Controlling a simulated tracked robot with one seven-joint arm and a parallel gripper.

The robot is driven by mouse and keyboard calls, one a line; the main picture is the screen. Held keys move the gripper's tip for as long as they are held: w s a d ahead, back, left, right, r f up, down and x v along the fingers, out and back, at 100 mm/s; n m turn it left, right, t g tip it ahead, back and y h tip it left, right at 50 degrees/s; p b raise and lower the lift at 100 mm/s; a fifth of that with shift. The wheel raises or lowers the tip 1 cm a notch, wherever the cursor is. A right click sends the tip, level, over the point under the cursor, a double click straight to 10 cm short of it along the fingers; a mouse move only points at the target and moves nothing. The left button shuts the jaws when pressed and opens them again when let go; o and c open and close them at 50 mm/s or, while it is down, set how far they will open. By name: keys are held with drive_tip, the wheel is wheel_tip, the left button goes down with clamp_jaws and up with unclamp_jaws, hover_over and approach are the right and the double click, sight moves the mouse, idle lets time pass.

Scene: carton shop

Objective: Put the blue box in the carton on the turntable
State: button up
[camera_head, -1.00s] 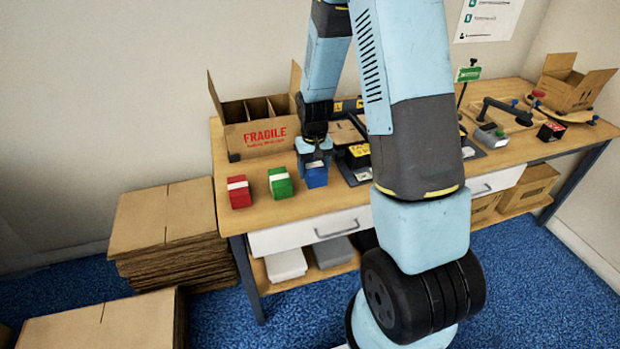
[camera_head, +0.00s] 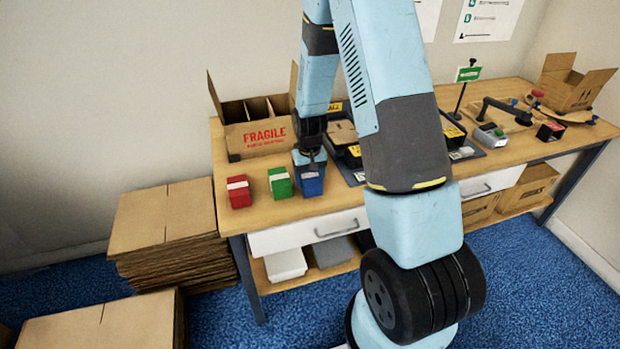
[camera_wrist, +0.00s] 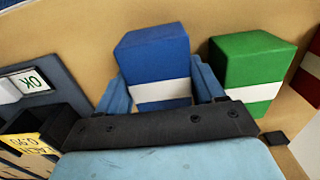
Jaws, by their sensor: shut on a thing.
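The blue box (camera_head: 312,186) with a white band is at the front edge of the bench, right of the green box. My gripper (camera_head: 311,160) reaches down onto it from above and is shut on it. In the wrist view the blue box (camera_wrist: 155,58) sits between my two fingers (camera_wrist: 162,88), one along each side. I cannot tell whether its underside touches the bench. An open carton marked FRAGILE (camera_head: 264,134), with upright dividers, stands behind the boxes. Another open carton (camera_head: 568,95) stands at the far right.
A green box (camera_head: 281,183) and a red box (camera_head: 239,192) stand just left; the green box (camera_wrist: 248,62) is close beside my finger. A black tray with yellow labels (camera_head: 345,140) lies right of my gripper. A small green sign (camera_head: 469,74) stands on a pole.

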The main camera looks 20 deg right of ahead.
drive_tip(key=o, duration=1.1)
